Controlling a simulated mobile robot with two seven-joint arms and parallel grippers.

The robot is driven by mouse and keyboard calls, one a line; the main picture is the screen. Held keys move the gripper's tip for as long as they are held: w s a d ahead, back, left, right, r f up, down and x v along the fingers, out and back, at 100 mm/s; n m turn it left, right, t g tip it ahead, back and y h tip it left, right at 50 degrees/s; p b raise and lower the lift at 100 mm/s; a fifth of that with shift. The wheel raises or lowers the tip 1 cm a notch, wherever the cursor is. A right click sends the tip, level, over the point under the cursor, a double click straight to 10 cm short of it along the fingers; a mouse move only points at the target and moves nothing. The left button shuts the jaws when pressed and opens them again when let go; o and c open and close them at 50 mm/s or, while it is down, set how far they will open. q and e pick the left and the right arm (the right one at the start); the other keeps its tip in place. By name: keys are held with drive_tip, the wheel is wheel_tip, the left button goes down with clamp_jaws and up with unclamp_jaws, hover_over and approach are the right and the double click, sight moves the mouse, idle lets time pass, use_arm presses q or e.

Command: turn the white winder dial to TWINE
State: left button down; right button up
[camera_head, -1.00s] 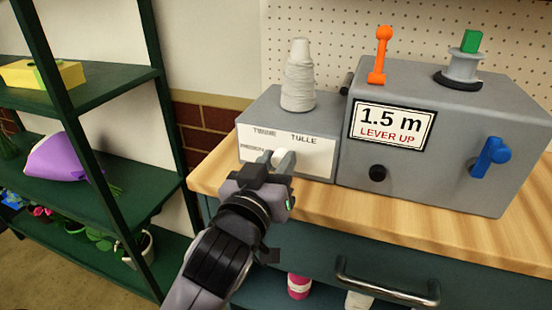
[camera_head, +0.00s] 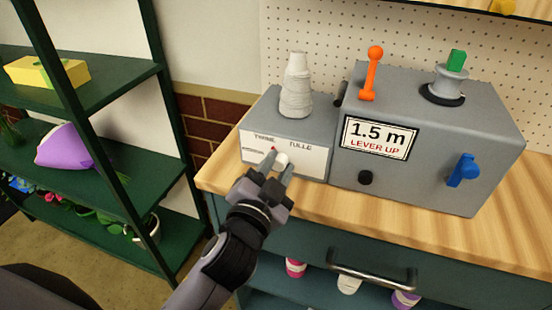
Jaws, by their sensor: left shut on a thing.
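The white winder dial (camera_head: 282,157) sits on the white label plate (camera_head: 309,163) of the small grey winder box. My left gripper (camera_head: 277,163) is shut on the dial, with one finger on each side of it. A small red mark shows at the dial's upper left, just under the word TWINE. The word TULLE is up and right of the dial. A third label at the left is too small to read. My right gripper is not in view.
A white twine cone (camera_head: 296,88) stands on the winder box. To the right is a larger grey machine (camera_head: 430,150) with an orange lever (camera_head: 372,75), a blue handle (camera_head: 463,170) and a "1.5 m LEVER UP" sign (camera_head: 378,138). Green shelves (camera_head: 110,178) stand at left.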

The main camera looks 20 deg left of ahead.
use_arm(q)
drive_tip(key=shift+r+m+p, duration=0.1)
drive_tip(key=shift+m+p, duration=0.25)
drive_tip(key=shift+m, duration=0.35)
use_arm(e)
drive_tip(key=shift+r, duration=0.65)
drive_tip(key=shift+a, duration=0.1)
use_arm(q)
drive_tip(key=c, duration=0.8)
unclamp_jaws()
drive_tip(key=shift+w, duration=0.1)
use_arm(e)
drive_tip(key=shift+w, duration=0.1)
